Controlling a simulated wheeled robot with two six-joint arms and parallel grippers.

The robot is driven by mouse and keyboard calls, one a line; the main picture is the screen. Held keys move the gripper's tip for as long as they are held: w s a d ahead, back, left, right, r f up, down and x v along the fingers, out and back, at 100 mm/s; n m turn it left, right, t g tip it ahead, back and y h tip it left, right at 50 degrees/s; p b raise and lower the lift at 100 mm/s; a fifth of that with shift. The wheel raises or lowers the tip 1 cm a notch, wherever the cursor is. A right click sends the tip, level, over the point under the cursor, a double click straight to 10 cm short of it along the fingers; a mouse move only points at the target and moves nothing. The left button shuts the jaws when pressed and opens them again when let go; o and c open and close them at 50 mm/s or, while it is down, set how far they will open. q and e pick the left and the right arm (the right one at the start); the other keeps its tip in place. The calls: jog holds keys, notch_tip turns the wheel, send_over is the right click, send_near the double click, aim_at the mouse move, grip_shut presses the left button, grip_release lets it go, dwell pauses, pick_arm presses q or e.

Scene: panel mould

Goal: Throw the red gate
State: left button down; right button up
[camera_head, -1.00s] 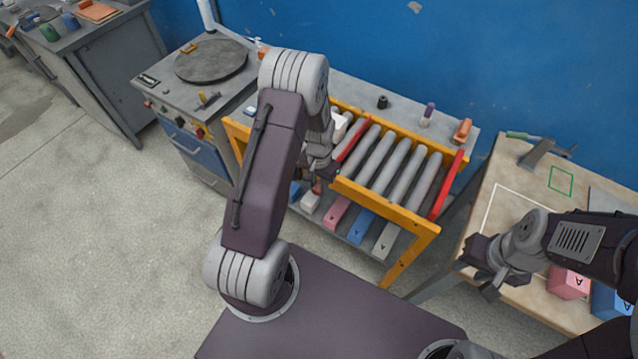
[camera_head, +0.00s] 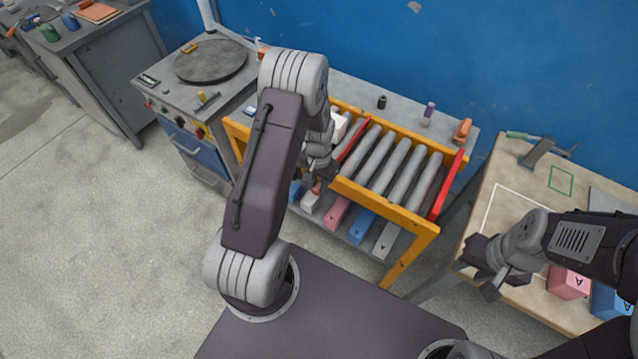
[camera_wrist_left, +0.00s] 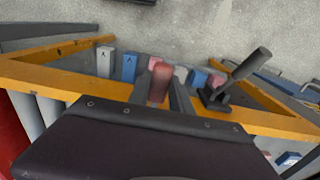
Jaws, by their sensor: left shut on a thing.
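A red-handled lever (camera_wrist_left: 160,82) stands at the front of the yellow-framed roller rack. My left gripper (camera_wrist_left: 163,95) is shut on its handle, with one finger on each side. In the head view my left gripper (camera_head: 318,172) is at the rack's front left, and my own arm hides much of the grip. A red bar (camera_head: 447,187) crosses the right end of the rollers, standing up above the frame. Another red bar (camera_head: 353,140) lies along the left of the rollers. My right gripper (camera_head: 487,275) hangs over the right table; its jaw opening is unclear.
A black lever (camera_wrist_left: 235,75) stands beside the red handle in the wrist view. Pink (camera_head: 336,212), blue (camera_head: 362,226) and grey (camera_head: 386,241) blocks lie on the lower shelf. Grey rollers (camera_head: 385,160) are bare. A wooden table (camera_head: 483,185) stands at the right.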

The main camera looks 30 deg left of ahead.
pick_arm(q)
jog(key=shift+s, duration=0.1)
dwell(0.3)
notch_tip(320, 180, down, 6)
jog(key=b, duration=0.3)
jog(key=shift+r+b, duration=0.1)
jog(key=shift+b, duration=0.2)
jog(key=shift+s+r, duration=0.15)
jog(key=c, duration=1.2)
grip_release()
jog(key=shift+o, duration=0.2)
notch_tip(320, 180, up, 9)
jog(key=shift+r+p, duration=0.1)
jog(key=shift+p, duration=0.3)
jog(key=shift+d, duration=0.1)
